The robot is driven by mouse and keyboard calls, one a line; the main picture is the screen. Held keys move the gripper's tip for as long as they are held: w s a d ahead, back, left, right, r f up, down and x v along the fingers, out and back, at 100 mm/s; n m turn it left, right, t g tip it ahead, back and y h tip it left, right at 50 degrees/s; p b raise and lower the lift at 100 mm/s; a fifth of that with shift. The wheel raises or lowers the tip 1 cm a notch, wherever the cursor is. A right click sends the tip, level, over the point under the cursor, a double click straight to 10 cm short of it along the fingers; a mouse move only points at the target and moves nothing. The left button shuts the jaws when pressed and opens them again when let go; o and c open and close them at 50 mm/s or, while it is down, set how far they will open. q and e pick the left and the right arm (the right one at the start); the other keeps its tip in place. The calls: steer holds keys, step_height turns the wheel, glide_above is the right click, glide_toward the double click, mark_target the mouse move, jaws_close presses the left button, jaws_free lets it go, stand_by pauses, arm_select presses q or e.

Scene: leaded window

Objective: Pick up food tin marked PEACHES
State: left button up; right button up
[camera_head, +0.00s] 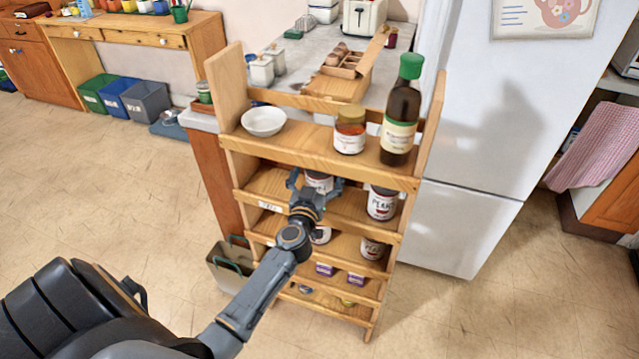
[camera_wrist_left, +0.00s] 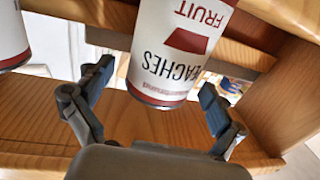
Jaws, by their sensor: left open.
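A tin marked PEACHES (camera_wrist_left: 172,60), white with red bands, stands on the second shelf of the wooden rack. In the left wrist view it appears upside down, between the fingers of my left gripper (camera_wrist_left: 156,80). My left gripper (camera_head: 315,183) is open, with a finger on each side of the tin; a gap shows on the right side in the wrist view. In the head view the peaches tin (camera_head: 319,179) is partly hidden behind the gripper. A second tin (camera_head: 382,203), its label starting with "PEA", stands to the right on that shelf. My right gripper is not in view.
The wooden rack (camera_head: 290,152) holds a white bowl (camera_head: 263,121), a jar (camera_head: 349,130) and a green-capped bottle (camera_head: 401,112) on top. More tins and boxes sit on lower shelves. A white fridge (camera_head: 490,130) stands right of it. Floor in front is open.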

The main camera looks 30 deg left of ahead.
arm_select(q)
steer(key=shift+s+r, duration=0.1)
steer(key=c, duration=1.4)
steer(key=shift+c, duration=1.3)
steer(key=shift+r, duration=0.1)
